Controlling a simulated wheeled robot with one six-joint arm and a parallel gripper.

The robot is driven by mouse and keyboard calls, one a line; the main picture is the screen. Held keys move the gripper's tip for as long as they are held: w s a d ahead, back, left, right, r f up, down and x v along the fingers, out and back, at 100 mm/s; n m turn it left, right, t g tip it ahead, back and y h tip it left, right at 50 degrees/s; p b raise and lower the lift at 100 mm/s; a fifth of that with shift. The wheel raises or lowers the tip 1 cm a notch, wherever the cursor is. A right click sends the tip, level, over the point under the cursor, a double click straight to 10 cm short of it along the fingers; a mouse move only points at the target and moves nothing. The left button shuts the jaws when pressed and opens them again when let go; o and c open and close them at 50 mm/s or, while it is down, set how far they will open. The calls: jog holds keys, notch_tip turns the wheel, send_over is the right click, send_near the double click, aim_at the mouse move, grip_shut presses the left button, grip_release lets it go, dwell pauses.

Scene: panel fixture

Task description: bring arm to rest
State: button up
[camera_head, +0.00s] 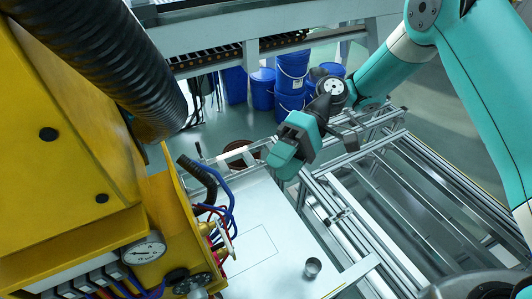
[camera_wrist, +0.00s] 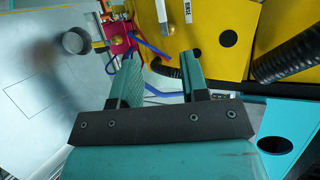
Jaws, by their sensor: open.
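My gripper (camera_head: 284,158) hangs in the air above the far end of the pale worktop (camera_head: 285,225), next to the metal frame. In the wrist view my gripper (camera_wrist: 160,72) shows two teal fingers standing apart with nothing between them. The arm reaches in from the upper right of the head view, bent at its elbow. Nothing is seen touching the fingers.
A yellow panel machine (camera_head: 90,150) with a gauge (camera_head: 143,250), hoses and cables fills the left. A small grey cup (camera_head: 313,267) stands on the worktop near an outlined rectangle. An aluminium rail frame (camera_head: 400,190) lies right; blue buckets (camera_head: 290,80) stand behind.

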jog(key=shift+w+d+r, duration=0.15)
jog(key=shift+w, duration=0.15)
jog(key=shift+a, duration=0.2)
jog(key=shift+b, duration=0.35)
jog(key=s+d+f+m+t+h+b, duration=0.1)
jog(key=s+d+f+t+h+b, duration=0.3)
jog(key=s+d+t+b, duration=0.6)
jog(key=s+f+b, duration=0.1)
jog(key=s+b, duration=0.2)
jog(key=b, duration=0.5)
jog(key=shift+d+f+t+h+b, duration=0.3)
jog(key=shift+f+t+b, duration=0.05)
jog(key=shift+t+b, duration=0.05)
